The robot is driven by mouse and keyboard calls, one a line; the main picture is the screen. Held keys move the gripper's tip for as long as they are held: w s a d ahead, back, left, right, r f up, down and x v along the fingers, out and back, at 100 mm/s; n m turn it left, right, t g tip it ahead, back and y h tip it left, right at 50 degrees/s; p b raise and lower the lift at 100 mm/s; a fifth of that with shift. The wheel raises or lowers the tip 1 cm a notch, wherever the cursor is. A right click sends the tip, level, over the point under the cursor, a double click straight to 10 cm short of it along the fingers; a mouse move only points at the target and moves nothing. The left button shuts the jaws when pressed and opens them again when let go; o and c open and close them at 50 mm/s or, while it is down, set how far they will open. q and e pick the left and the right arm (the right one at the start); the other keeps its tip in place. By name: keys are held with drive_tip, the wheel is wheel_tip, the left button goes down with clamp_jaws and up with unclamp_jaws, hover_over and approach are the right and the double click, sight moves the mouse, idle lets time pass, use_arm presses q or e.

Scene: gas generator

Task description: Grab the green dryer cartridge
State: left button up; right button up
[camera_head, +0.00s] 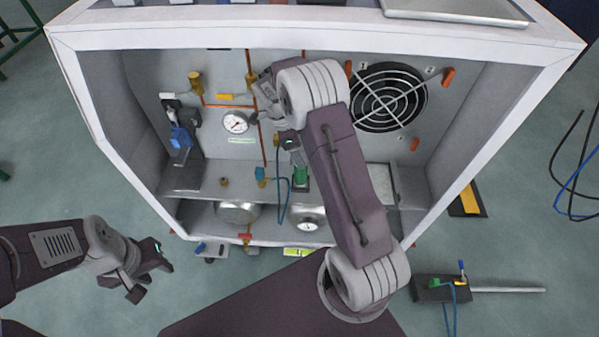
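A small green part (301,175), which looks like the dryer cartridge, stands inside the open white cabinet (90,110), low and near the middle. My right arm reaches into the cabinet, and my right gripper (296,158) is just above the green part. The arm and wrist partly cover the gripper, so whether its fingers touch or hold the green part cannot be told. My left gripper (153,279) is at the lower left, outside the cabinet over the floor. Its fingers are spread apart with nothing between them.
The cabinet holds a round gauge (235,123), orange pipes, a black fan grille (385,97) and a blue-handled part (180,138). Two round metal vessels sit on the lower level. A black device with a rod (440,289) lies on the floor at right.

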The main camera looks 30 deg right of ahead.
sight(301, 172)
drive_tip(key=shift+x, duration=1.2)
drive_tip(key=b+x, duration=0.1)
drive_tip(key=x, duration=0.1)
drive_tip(key=b+x, duration=0.1)
drive_tip(key=x, duration=0.2)
drive_tip(key=shift+w, duration=0.25)
drive_tip(key=c, duration=0.4)
clamp_jaws()
